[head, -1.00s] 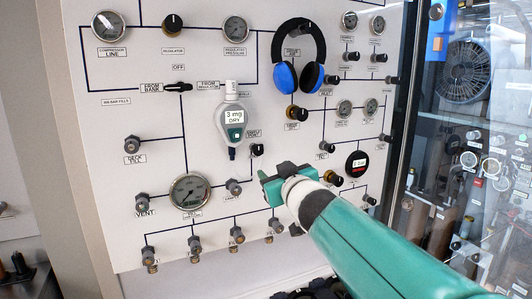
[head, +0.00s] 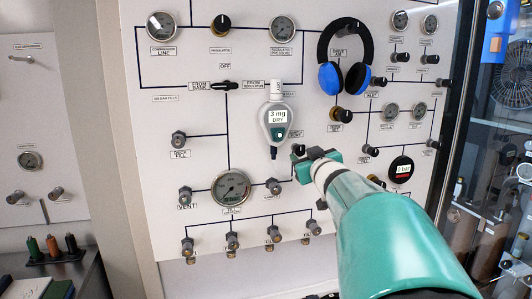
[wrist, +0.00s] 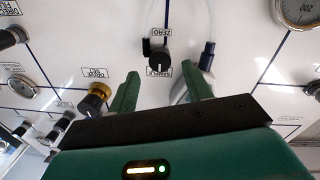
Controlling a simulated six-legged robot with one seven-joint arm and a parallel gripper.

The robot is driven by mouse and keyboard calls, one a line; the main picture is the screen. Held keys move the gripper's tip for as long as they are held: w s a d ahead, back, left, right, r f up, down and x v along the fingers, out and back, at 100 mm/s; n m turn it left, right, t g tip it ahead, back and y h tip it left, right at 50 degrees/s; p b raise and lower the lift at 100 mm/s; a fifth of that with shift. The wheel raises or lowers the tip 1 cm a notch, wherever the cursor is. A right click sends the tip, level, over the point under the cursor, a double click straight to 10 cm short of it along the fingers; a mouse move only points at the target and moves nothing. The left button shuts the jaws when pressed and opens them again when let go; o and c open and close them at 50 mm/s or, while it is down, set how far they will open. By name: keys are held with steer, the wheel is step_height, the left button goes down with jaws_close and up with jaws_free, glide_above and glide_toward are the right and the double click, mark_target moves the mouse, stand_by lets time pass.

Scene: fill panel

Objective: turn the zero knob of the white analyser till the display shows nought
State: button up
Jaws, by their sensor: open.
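The white analyser (head: 277,117) hangs on the panel, teardrop-shaped, its display reading "3 mg DRY". Beside it at lower right is a small black knob (head: 298,150), partly hidden by my gripper (head: 301,163) in the head view. In the wrist view the knob (wrist: 159,58) sits between labels that appear upside down, "ZERO" (wrist: 169,32) and "SAMPLE" (wrist: 159,72). A white mark on it lies on the SAMPLE side. My gripper (wrist: 162,85) is open, its green fingers to either side and the knob just beyond the tips. No contact is visible.
A brass-and-black knob (wrist: 96,97) is close to the left finger in the wrist view. Blue headphones (head: 345,60) hang above on the panel. A pressure gauge (head: 231,187) and several valves are below left; a round black display (head: 401,168) is to the right.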

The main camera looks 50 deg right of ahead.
mark_target(300, 151)
steer(key=shift+x, duration=1.6)
steer(key=c, duration=1)
steer(key=shift+n, duration=2.2)
steer(key=o, duration=1)
